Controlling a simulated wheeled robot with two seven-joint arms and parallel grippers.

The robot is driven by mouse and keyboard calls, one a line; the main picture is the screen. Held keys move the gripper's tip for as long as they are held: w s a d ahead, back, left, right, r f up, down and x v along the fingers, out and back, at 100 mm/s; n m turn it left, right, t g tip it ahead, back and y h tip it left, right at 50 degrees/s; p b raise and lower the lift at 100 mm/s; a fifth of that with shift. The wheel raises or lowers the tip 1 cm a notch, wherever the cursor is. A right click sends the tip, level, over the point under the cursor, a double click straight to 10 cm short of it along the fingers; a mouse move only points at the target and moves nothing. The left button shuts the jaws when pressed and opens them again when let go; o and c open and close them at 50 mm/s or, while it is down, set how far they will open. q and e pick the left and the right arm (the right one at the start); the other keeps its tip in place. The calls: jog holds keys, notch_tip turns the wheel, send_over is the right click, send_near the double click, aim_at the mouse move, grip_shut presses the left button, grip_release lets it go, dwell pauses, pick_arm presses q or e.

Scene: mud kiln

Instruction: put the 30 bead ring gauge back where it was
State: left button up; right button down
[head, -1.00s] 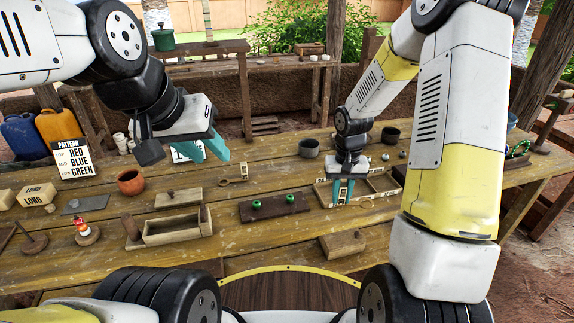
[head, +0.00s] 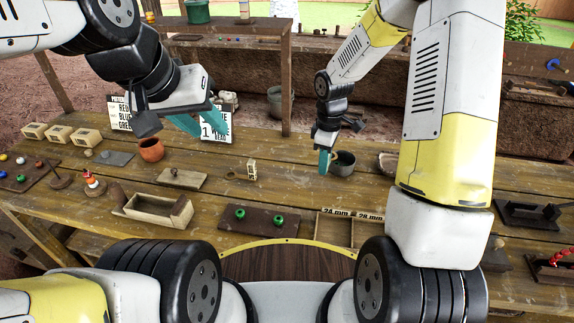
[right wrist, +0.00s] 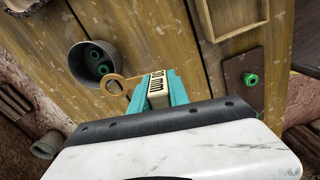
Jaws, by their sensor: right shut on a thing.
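My right gripper (head: 325,165) is shut on a ring gauge. In the right wrist view its pale labelled block (right wrist: 157,90) sits between the teal fingers, with "mm" readable and the number unclear. Its tan ring (right wrist: 113,84) sticks out to the left. In the head view the gripper is just left of a grey cup (head: 343,164), and the gauge is mostly hidden. Another ring gauge (head: 251,168) lies on the table, its label too small to read. A wooden tray (head: 350,245) has "24 mm" and "28 mm" labels. My left gripper (head: 205,122) is open and empty above the table.
The grey cup holds green beads in the right wrist view (right wrist: 101,69). A dark board with two green beads (head: 262,221), an open wooden box (head: 155,211), a lidded block (head: 183,179) and a clay pot (head: 151,149) stand left. Bare planks lie between ring gauge and cup.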

aim_at(301, 186)
jog(key=w+a+r+n, duration=0.15)
jog(key=a+n, duration=0.55)
jog(key=n, duration=1.3)
notch_tip(301, 186, down, 9)
jog(key=shift+d+r, duration=0.1)
jog(key=shift+d, duration=0.05)
jog(key=c, duration=1.3)
grip_release()
jog(key=shift+o, duration=0.2)
